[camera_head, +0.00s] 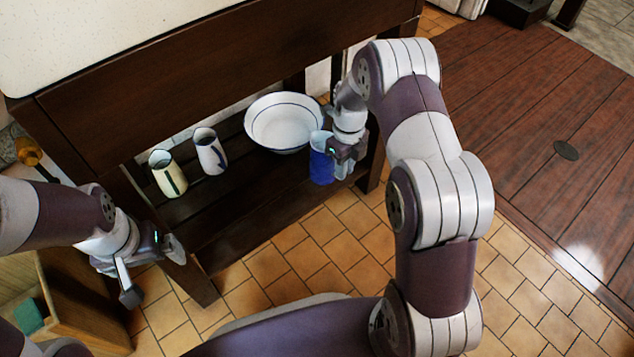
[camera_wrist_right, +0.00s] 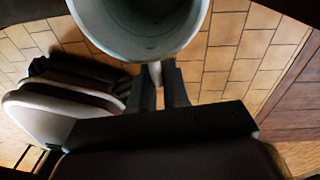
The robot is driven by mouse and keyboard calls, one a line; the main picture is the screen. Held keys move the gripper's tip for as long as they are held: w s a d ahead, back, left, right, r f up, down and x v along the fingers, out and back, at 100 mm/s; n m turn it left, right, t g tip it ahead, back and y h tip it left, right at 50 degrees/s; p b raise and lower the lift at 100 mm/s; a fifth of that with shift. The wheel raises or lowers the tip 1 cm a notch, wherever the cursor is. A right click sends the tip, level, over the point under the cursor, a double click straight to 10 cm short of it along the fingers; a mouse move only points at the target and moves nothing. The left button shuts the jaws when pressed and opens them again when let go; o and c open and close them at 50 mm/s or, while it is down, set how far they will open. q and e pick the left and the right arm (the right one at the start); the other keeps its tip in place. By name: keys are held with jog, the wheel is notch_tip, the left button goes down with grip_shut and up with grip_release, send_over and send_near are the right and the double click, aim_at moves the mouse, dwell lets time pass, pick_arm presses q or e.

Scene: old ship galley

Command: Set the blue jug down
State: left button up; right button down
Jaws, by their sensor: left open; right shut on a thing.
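The blue jug (camera_head: 321,165) is at the right end of the dark wooden lower shelf (camera_head: 230,235), by its front edge. It looks upright; I cannot tell whether its base touches the shelf. My right gripper (camera_head: 343,152) is shut on it from the right side. In the right wrist view the jug's pale open mouth (camera_wrist_right: 145,25) fills the top, and the fingers of my right gripper (camera_wrist_right: 160,85) close on a thin pale part, probably its handle. My left gripper (camera_head: 153,272) is open and empty, left of the shelf.
A white basin with a blue rim (camera_head: 283,145) stands left of the jug. Two pale jugs, one striped (camera_head: 167,178) and one whiter (camera_head: 209,155), stand further left. A dark table apron (camera_head: 210,75) overhangs the shelf. Tiled floor (camera_head: 310,258) lies in front.

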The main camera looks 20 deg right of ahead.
aim_at(321, 167)
jog(key=w+a+f+b, duration=0.2)
jog(key=a+f+b, duration=0.2)
jog(key=f+b, duration=0.1)
jog(key=shift+w+f, duration=0.25)
jog(key=shift+f, duration=0.6)
jog(key=c, duration=1.1)
grip_release()
jog(key=shift+f, duration=0.15)
pick_arm(q)
notch_tip(321, 167, down, 7)
jog(key=shift+r, duration=0.1)
pick_arm(e)
jog(key=r+p, duration=0.1)
jog(key=r, duration=0.1)
jog(key=r+p, duration=0.2)
jog(key=r, duration=0.1)
jog(key=r+p, duration=0.2)
jog(key=r, duration=0.1)
jog(key=shift+w+d, duration=0.2)
jog(key=shift+w, duration=0.1)
pick_arm(q)
notch_tip(321, 167, up, 5)
jog(key=shift+r, duration=0.15)
pick_arm(e)
jog(key=shift+f, duration=0.15)
